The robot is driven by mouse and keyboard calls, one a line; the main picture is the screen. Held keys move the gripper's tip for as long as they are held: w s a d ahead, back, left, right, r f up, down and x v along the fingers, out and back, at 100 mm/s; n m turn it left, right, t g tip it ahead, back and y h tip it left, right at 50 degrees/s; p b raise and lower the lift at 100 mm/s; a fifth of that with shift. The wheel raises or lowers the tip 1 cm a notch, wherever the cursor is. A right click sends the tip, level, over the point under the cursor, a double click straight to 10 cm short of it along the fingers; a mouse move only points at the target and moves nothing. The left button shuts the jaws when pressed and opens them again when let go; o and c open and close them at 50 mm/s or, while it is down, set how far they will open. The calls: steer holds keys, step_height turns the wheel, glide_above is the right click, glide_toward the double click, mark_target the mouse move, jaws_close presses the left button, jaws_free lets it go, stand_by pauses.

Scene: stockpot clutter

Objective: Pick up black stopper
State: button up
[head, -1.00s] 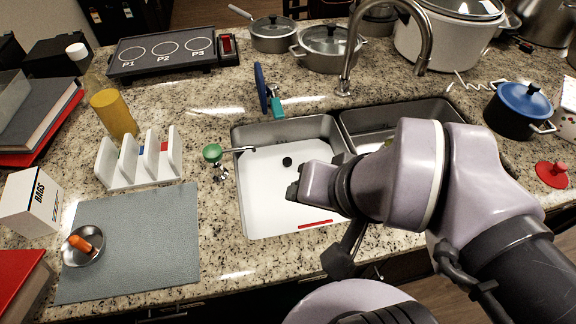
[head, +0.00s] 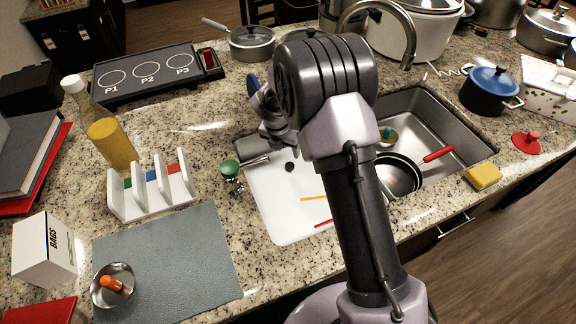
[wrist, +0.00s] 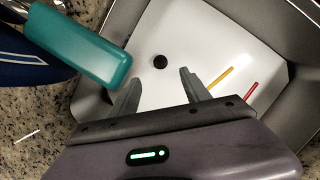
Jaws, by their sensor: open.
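The black stopper (head: 290,167) is a small dark disc on the white floor of the left sink basin (head: 275,205). In the wrist view the stopper (wrist: 160,62) lies ahead of the fingertips, roughly between their lines and apart from them. My gripper (wrist: 158,78) is open and empty, its two grey fingers spread above the basin. In the head view my gripper (head: 276,134) is partly hidden by my arm, over the back of the left basin.
A teal-handled tool (wrist: 85,45) stands close to the left finger. Yellow (wrist: 220,77) and red (wrist: 250,92) sticks lie in the basin. A green-topped dispenser (head: 229,169) stands at its left edge. The right basin holds a pan (head: 398,176). The faucet (head: 408,45) rises behind.

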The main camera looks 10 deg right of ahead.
mark_target(289, 165)
steer(key=b+x, duration=0.2)
steer(key=x, duration=0.6)
steer(key=shift+f+b, duration=0.2)
steer(key=shift+b, duration=0.15)
steer(key=b+x, duration=0.3)
steer(key=x, duration=0.2)
steer(key=shift+f, duration=0.25)
steer(key=shift+s+r, duration=0.1)
steer(key=shift+r, duration=0.05)
jaws_close()
